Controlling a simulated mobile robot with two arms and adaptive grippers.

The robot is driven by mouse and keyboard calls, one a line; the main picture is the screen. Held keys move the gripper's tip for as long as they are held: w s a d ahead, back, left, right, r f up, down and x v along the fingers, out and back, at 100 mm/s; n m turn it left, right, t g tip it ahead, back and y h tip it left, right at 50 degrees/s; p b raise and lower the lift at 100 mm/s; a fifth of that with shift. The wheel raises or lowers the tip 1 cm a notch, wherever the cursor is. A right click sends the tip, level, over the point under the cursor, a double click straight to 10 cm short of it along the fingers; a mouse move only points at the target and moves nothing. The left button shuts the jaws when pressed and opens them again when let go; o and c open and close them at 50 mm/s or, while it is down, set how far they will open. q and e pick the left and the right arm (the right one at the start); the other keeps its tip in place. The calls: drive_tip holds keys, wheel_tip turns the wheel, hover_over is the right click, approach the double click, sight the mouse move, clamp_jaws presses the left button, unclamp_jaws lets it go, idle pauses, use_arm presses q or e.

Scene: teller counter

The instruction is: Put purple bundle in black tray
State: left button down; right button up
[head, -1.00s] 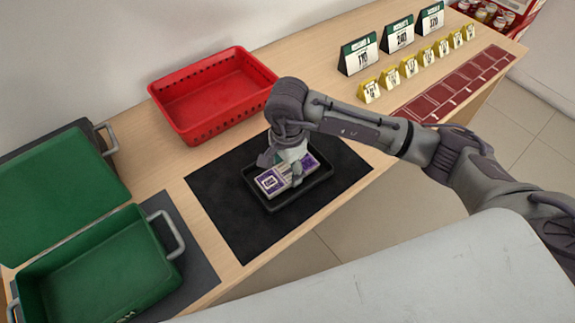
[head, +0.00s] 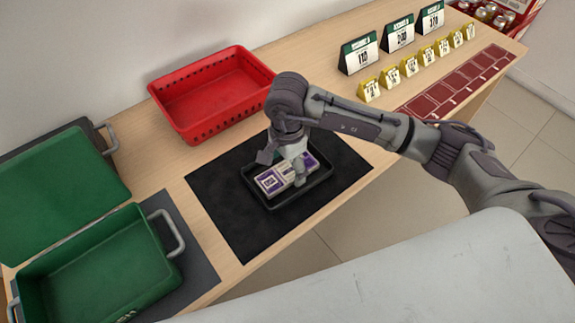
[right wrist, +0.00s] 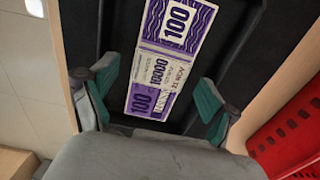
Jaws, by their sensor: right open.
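The purple bundle (head: 271,181) is a purple and white stack of notes marked 100 and 10000. It lies in the black tray (head: 318,184), with the tray's floor around it. My right gripper (head: 287,163) is over the bundle in the head view and hides part of it. In the right wrist view, the bundle (right wrist: 172,50) lies between the spread green-padded fingers of my right gripper (right wrist: 155,97), with a gap on each side. The black tray (right wrist: 215,48) shows around it there. My left gripper is not in view.
The tray stands on a black mat (head: 236,222). A red basket (head: 190,132) is behind it, and an open green box (head: 98,282) is at the left. Price signs (head: 358,55) and yellow tags (head: 390,79) line the counter at the right.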

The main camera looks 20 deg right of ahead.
sight(287, 171)
wheel_tip(287, 171, up, 11)
drive_tip(key=shift+b, duration=0.45)
idle(0.3)
